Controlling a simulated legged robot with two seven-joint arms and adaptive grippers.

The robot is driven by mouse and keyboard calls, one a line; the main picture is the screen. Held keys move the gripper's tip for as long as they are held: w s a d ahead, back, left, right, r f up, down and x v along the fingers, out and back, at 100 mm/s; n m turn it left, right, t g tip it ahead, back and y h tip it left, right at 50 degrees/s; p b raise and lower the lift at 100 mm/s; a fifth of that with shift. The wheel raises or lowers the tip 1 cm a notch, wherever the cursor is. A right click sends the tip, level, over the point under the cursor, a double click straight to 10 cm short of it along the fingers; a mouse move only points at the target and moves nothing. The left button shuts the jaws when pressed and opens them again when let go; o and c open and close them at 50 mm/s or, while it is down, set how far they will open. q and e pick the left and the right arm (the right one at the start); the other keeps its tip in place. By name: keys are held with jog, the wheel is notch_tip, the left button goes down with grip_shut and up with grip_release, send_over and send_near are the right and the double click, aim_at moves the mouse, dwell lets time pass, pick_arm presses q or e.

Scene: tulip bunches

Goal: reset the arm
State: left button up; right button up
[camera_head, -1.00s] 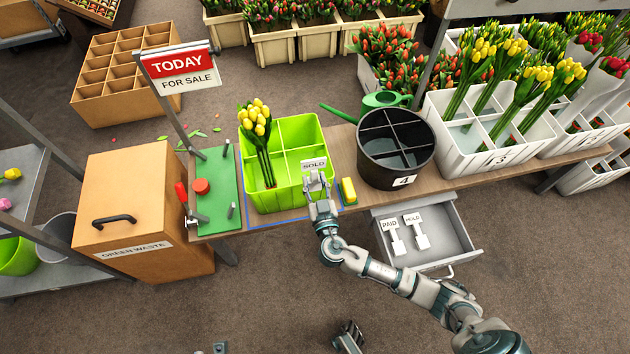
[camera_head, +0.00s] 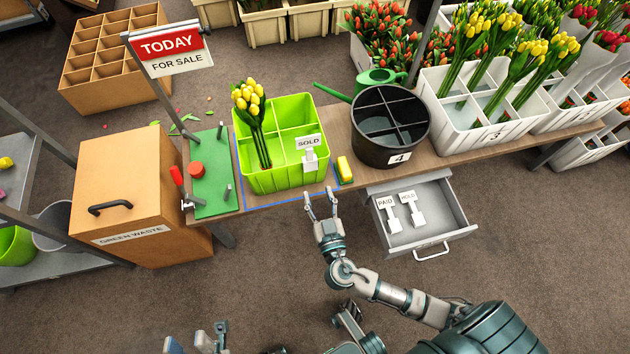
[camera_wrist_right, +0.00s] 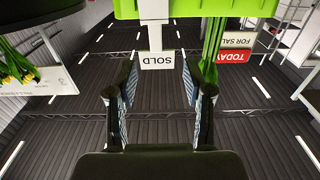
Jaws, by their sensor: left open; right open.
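My right gripper (camera_head: 320,205) is open and empty, just in front of the lime-green crate (camera_head: 260,182) and below its SOLD tag (camera_head: 308,142). The tag sits at the crate's front right on a white clip. In the right wrist view the SOLD tag (camera_wrist_right: 157,61) shows beyond my open right fingers (camera_wrist_right: 160,95), with a gap between them. A bunch of yellow tulips (camera_head: 249,100) stands in the crate's left part. My left gripper (camera_head: 197,343) shows only partly at the bottom edge of the head view, open.
A drawer (camera_head: 440,222) with PAID and HOLD tags (camera_head: 398,210) stands open right of my right gripper. A black bucket (camera_head: 385,150), a yellow item (camera_head: 345,170) and a green board (camera_head: 212,180) are on the bench. The floor in front is clear.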

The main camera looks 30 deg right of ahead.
jog(key=shift+s, duration=0.3)
dwell(0.4)
